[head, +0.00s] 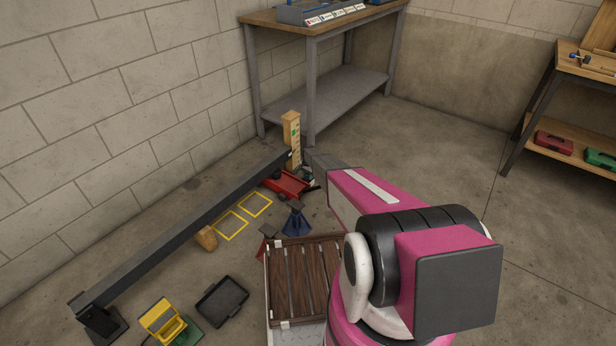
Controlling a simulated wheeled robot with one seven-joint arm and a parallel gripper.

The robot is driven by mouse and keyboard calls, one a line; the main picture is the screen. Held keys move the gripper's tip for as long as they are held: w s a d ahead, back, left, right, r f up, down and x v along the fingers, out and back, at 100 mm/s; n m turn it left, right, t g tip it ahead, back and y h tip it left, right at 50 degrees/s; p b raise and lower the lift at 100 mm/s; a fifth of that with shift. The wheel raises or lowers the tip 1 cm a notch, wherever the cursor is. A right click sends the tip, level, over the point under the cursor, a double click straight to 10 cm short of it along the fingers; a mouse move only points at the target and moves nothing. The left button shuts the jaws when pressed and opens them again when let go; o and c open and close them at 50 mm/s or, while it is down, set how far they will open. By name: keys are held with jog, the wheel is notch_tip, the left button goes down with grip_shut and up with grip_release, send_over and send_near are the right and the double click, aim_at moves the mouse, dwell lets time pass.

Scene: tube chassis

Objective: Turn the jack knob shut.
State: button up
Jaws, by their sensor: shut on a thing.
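The red floor jack (287,186) sits on the floor under the far end of a long dark beam (190,228). My arm reaches out from the lower right, and my gripper (309,181) is at the right end of the jack, low to the floor. The gripper is small and partly hidden by my own arm. Its fingers appear shut at the jack's knob end. The knob itself is too small and covered to make out. An upright wooden gauge post (292,132) with a green mark stands by the beam's end.
A blue stand (295,219) and a red stand (266,246) are near the jack. Two yellow floor outlines (232,224), a wooden block (206,238), a black tray (222,300) and a slatted wooden platform (303,281) lie nearer. A workbench (335,92) stands behind. Floor at right is clear.

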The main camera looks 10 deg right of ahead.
dwell(0.4)
jog(key=o, duration=0.9)
jog(key=shift+o, duration=0.2)
jog(key=shift+r, duration=0.1)
notch_tip(320, 180, up, 11)
jog(key=shift+f, duration=0.2)
jog(key=shift+s+r, duration=0.1)
jog(key=s+r+n, duration=0.3)
jog(key=s+r, duration=0.8)
jog(key=s, duration=0.6)
jog(key=s+r+n, duration=0.3)
jog(key=s+r, duration=0.9)
jog(key=s, duration=0.5)
jog(key=s+r+n, duration=0.3)
jog(key=s+r, duration=0.9)
jog(key=s, duration=0.6)
